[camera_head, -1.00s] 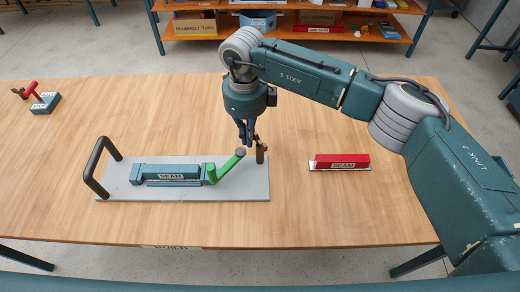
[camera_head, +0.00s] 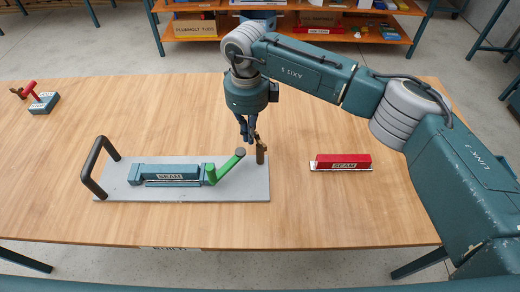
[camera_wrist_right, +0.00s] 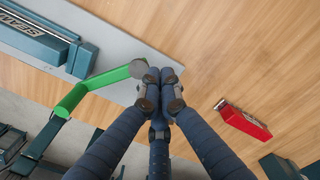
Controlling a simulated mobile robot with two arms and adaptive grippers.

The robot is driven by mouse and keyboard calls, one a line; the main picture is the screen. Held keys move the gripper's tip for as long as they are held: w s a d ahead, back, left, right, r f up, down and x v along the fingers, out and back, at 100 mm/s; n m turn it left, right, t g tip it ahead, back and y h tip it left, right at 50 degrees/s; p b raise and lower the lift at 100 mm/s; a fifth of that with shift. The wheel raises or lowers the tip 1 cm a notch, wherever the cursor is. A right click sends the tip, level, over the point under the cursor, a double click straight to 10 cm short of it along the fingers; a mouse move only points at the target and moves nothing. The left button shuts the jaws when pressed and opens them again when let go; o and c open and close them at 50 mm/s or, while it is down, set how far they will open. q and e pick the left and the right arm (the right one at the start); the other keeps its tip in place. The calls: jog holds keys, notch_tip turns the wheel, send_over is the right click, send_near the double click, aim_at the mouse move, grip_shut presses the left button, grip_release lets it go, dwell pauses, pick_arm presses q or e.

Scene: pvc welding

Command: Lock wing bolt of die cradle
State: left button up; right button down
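The die cradle is a grey plate (camera_head: 118,187) on the table, with a teal block (camera_head: 170,176) labelled SEAM, a green lever (camera_head: 227,167) with a grey knob, and a dark hoop handle (camera_head: 90,175). The wing bolt (camera_head: 261,153), bronze and upright, stands at the plate's right end. My right gripper (camera_head: 247,137) points down just left of its top. In the wrist view its fingertips (camera_wrist_right: 159,88) are close together near the green lever (camera_wrist_right: 90,88); the bolt is hidden there. Whether they touch or hold it cannot be told. My left gripper is not in view.
A red block (camera_head: 343,162) lies right of the plate. Shelves with boxes (camera_head: 196,27) stand behind. The table (camera_head: 160,105) is clear behind the plate.

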jog(key=shift+w+d+b, duration=0.55)
jog(key=shift+d, duration=0.1)
dwell(0.7)
notch_tip(320, 180, up, 6)
jog(key=p, duration=0.3)
dwell(0.5)
dwell(0.4)
